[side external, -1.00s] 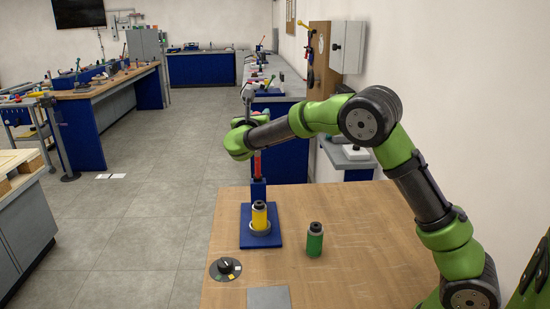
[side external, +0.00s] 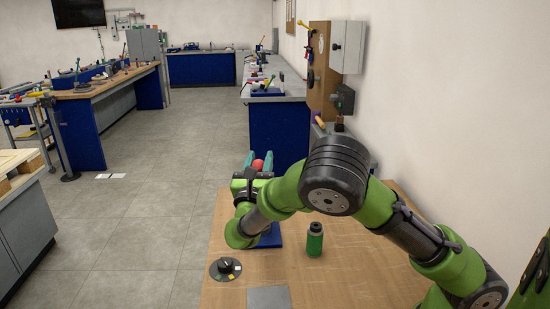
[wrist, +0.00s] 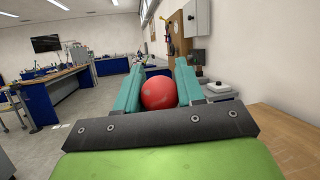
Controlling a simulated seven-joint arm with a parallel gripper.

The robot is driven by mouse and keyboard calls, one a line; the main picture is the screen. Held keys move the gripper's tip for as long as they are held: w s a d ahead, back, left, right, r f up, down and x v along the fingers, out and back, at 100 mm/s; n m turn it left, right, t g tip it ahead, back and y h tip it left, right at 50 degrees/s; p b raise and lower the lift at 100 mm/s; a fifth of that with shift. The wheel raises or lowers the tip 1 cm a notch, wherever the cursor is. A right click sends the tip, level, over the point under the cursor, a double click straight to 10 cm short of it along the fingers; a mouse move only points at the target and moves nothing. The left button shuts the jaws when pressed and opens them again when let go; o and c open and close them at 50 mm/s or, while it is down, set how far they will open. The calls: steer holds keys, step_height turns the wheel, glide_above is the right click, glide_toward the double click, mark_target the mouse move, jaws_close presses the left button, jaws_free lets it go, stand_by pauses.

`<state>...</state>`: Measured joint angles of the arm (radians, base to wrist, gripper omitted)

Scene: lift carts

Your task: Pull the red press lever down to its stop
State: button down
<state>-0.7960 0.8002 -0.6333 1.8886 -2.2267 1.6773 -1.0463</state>
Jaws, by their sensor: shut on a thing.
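The red lever's round knob (side external: 257,165) sits between the teal fingers of my gripper (side external: 259,160), which is shut on it. In the wrist view the red knob (wrist: 159,93) fills the gap between the two fingers (wrist: 158,82). The lever's arm is hidden behind my gripper. The press's blue base plate (side external: 270,238) shows only in part on the wooden table, and my arm covers the press column and whatever stands on the base.
A green cylinder with a dark top (side external: 315,240) stands on the wooden table (side external: 350,270) right of the press. A round black dial (side external: 224,268) and a grey plate (side external: 268,299) are near the front. A wall runs along the right.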

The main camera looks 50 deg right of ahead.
steer(key=s+a+f, duration=0.1)
steer(key=s+f, duration=0.1)
steer(key=f, duration=0.4)
steer(key=s+a+f, duration=0.2)
steer(key=f, duration=0.4)
steer(key=shift+a+f, duration=0.2)
steer(key=shift+f, duration=0.2)
steer(key=shift+d+f, duration=0.1)
steer(key=shift+d, duration=0.05)
steer(key=c, duration=0.7)
jaws_free()
steer(key=shift+w, duration=0.1)
